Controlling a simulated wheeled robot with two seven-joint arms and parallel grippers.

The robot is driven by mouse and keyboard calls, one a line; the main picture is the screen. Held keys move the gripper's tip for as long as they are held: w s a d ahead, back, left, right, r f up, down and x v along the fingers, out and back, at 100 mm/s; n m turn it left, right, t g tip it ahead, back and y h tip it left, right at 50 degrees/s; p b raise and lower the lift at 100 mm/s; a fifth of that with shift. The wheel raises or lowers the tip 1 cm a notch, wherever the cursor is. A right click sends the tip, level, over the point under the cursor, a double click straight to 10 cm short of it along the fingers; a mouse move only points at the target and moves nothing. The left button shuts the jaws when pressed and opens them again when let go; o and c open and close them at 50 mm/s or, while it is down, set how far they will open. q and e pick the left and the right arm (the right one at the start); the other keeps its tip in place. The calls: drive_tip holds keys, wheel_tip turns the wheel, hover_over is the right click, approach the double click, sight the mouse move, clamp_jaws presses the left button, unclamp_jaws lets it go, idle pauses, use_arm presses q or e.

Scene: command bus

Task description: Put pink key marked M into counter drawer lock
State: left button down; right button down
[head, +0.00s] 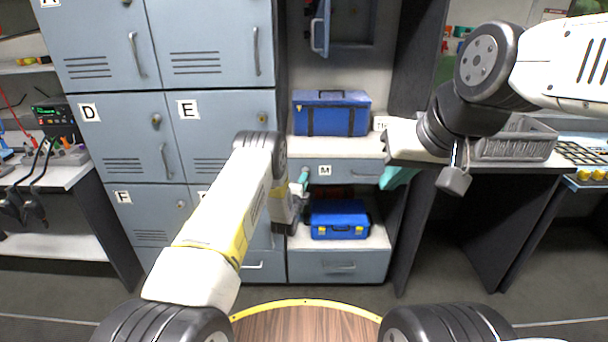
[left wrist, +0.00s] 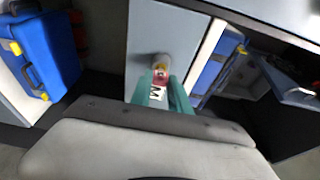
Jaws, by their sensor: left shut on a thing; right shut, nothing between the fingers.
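The counter drawer (head: 352,172) with an M label shows closed in the head view. My left gripper (head: 304,176) is at the left part of its front and hides the lock there. In the left wrist view, the teal fingers of my left gripper are shut on the pink key (left wrist: 160,79) with a white M tag. The key points at the round lock (left wrist: 160,63) on the drawer front (left wrist: 165,35) and looks in line with it. I cannot tell whether its tip is inside. My right gripper (head: 397,177) is shut and empty, right of the drawer.
A blue toolbox (head: 331,113) stands on the counter above the drawer. A blue case (head: 340,220) lies on the shelf below. Grey lockers (head: 125,140) stand at left. A grey crate (head: 515,140) is on the right table. A round wooden top (head: 305,322) is in front.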

use_arm(q)
drive_tip(key=shift+w, duration=0.6)
idle(0.3)
